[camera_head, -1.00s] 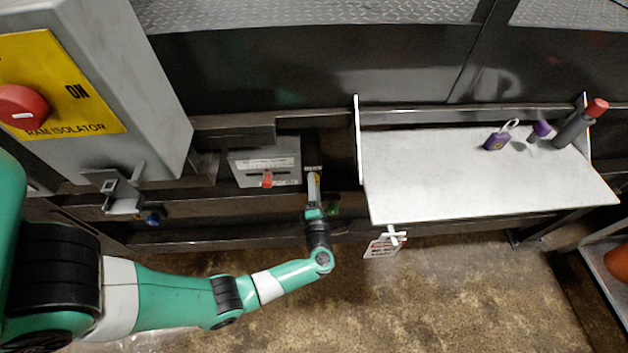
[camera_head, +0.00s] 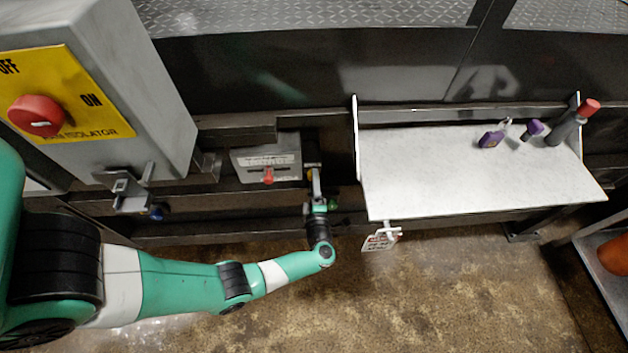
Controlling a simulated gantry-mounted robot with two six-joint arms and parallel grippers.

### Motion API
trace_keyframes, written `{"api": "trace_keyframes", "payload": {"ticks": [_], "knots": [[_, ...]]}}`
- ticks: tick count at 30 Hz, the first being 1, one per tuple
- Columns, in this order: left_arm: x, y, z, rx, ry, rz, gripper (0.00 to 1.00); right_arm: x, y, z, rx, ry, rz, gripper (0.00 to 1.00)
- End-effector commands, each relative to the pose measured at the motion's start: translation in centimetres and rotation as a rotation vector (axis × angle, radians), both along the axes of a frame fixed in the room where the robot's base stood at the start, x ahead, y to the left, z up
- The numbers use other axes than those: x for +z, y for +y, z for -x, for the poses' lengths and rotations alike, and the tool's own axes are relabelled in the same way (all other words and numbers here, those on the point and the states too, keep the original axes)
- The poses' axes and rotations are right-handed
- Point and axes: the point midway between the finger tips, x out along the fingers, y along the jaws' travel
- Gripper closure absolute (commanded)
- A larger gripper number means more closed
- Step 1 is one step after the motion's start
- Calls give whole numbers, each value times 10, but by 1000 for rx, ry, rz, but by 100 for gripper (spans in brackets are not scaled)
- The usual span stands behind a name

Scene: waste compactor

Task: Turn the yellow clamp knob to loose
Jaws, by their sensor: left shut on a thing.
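The yellow clamp knob (camera_head: 309,174) shows only as a small patch of yellow at the tip of my left gripper, beside the grey panel with the red slider. My left gripper (camera_head: 315,180) reaches up to it from below and is shut on it. The fingers hide most of the knob, so its turned position cannot be read. My right gripper is not in view.
A grey panel (camera_head: 262,160) with a red slider (camera_head: 268,176) is just left of the gripper. A white shelf (camera_head: 430,180) holds a purple padlock (camera_head: 491,138) and other items at right. A tag (camera_head: 380,242) hangs below it. The isolator box (camera_head: 150,90) is upper left.

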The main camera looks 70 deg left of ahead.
Motion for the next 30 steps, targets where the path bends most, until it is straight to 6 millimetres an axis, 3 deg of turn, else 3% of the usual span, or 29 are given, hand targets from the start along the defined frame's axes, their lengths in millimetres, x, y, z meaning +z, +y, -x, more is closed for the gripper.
{"api": "trace_keyframes", "payload": {"ticks": [7, 8, 12, 23, 30], "knots": [[0, 0, 0, 0, 1, -1, 100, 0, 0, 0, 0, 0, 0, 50], [0, 0, 0, 0, 1, -1, 52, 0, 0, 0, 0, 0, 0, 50], [0, 0, 0, 0, 1, 0, 27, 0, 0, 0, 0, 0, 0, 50], [0, -4, 1, -2, 0, 0, 26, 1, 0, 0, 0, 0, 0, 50], [3, -48, 14, -8, 1, -1, 26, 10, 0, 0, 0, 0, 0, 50]]}}
